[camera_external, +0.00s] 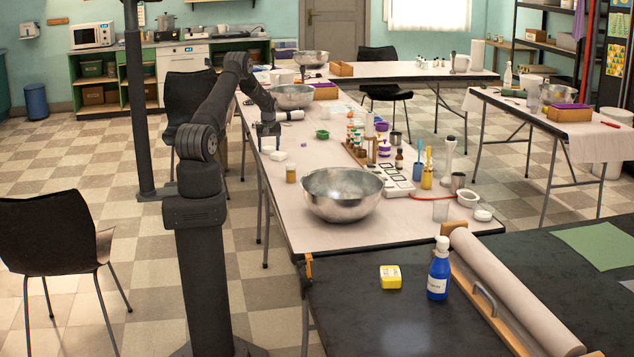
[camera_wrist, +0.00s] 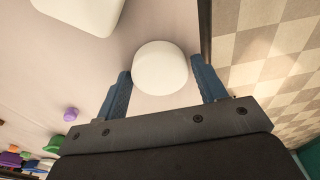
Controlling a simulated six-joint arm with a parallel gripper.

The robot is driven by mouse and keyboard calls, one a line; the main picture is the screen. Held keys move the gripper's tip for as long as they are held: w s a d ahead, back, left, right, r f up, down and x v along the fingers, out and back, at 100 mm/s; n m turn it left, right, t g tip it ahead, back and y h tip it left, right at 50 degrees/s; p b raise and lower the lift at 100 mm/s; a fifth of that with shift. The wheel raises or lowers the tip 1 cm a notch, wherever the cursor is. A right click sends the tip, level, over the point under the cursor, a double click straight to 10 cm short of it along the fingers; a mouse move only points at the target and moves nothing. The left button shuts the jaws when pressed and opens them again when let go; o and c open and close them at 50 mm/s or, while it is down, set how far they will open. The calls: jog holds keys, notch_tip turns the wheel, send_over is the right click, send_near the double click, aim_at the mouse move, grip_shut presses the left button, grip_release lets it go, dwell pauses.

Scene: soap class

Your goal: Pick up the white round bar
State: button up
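The white round bar (camera_wrist: 161,68) lies near the edge of the pale table, at the upper middle of the wrist view. My gripper (camera_wrist: 161,80) is open, with one blue finger on each side of the bar. The left fingertip is close to it, and a small gap shows at the right finger. I cannot tell whether either finger touches. In the external view my gripper (camera_external: 268,141) is low over the left side of the long table, and the bar is mostly hidden or too small to make out.
A white block with rounded corners (camera_wrist: 78,12) lies beside the bar; it also shows in the external view (camera_external: 278,156). The table edge and checkered floor (camera_wrist: 268,60) are close on the right in the wrist view.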

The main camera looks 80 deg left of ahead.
jog(key=c, duration=0.6)
jog(key=shift+r, duration=0.15)
